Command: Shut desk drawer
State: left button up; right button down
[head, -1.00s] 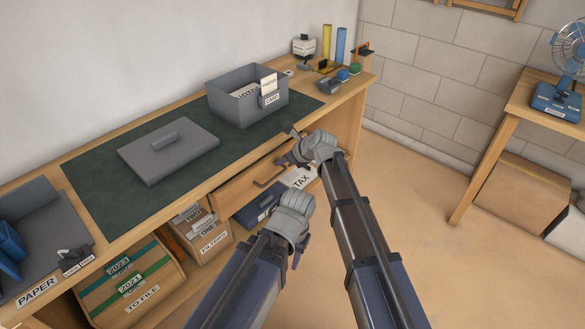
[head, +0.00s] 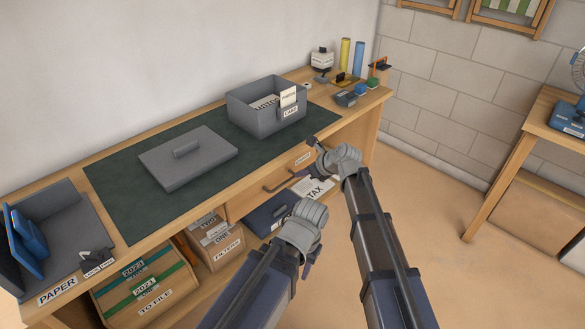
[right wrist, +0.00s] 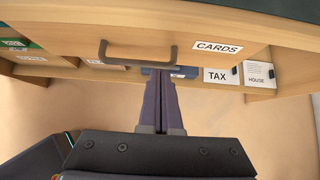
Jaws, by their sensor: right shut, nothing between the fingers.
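The desk drawer (head: 246,202) is a wooden front with a dark bar handle (head: 280,187), under the right part of the desk top. In the right wrist view the drawer front (right wrist: 190,32) looks close to flush with the desk, though I cannot tell if a small gap stays. It bears a CARDS label (right wrist: 217,47). My right gripper (head: 314,143) is by the drawer's right end. In the right wrist view its fingers (right wrist: 159,74) are together and empty, pointing at the drawer's lower edge; contact is unclear. My left gripper (head: 310,264) hangs in front of the desk, its jaws unclear.
On the desk (head: 118,242) are a grey open box (head: 275,119), a grey lid (head: 187,160) and a PAPER tray (head: 66,221). Floor is free at right.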

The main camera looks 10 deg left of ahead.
jog(key=p+v, duration=0.4)
jog(key=v, duration=0.3)
jog(key=shift+d+r, duration=0.25)
jog(key=shift+d, duration=0.1)
jog(key=shift+s, duration=0.1)
jog(key=s+d+f+n+g+h, duration=0.2)
jog(key=s+d+f+n+h, duration=0.15)
jog(key=s+d+n, duration=0.85)
jog(key=s+d+f+n+g+h, duration=0.2)
jog(key=s+d+f+n+h, duration=0.15)
jog(key=s+d+n, duration=0.8)
jog(key=s+a+n+g+h, duration=0.1)
jog(key=s+a+n, duration=0.3)
jog(key=a, duration=0.9)
notch_tip(320, 180, up, 16)
jog(key=n+p, duration=0.1)
jog(key=p, duration=1.5)
jog(key=shift+w+r, duration=0.2)
